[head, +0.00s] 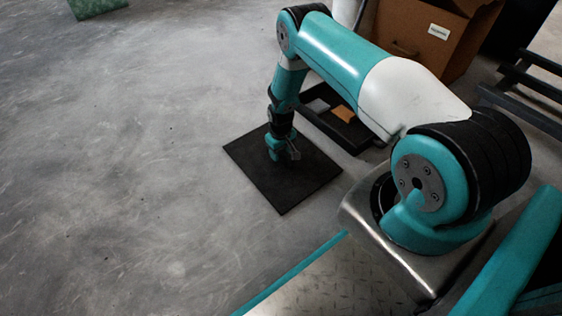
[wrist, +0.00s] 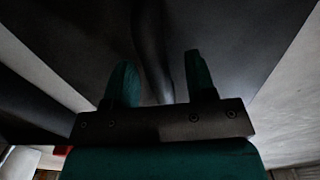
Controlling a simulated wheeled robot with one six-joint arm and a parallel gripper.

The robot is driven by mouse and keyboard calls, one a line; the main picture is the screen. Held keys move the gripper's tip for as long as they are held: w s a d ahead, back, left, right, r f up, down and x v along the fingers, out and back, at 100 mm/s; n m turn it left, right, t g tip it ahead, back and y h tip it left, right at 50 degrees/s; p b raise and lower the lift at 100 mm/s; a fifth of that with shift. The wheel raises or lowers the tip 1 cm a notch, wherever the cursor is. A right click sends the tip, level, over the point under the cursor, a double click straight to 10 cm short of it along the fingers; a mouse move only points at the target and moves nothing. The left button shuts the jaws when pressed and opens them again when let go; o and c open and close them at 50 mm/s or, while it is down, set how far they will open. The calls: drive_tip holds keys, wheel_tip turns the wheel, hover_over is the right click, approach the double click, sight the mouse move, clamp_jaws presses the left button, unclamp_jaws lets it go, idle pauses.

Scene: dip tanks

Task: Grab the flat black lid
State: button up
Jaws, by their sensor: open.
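The flat black lid (head: 290,180) lies on the grey floor in the head view, to the left of my base. It is a thin dark square and fills much of the wrist view (wrist: 235,40). My gripper (head: 286,155) points down over the lid's upper middle part in the head view. In the wrist view my gripper (wrist: 162,82) shows two teal fingers apart, with a dark, narrow raised shape between them. I cannot tell whether the fingers touch it. My wrist hides part of the lid in the head view.
A black open tray or frame (head: 345,130) with an orange-brown piece (head: 343,115) stands just behind the lid. A cardboard box (head: 425,38) stands further back, and dark rails (head: 525,85) are at the right.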

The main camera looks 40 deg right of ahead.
drive_tip(key=shift+r, duration=0.1)
clamp_jaws()
drive_tip(key=shift+r, duration=0.1)
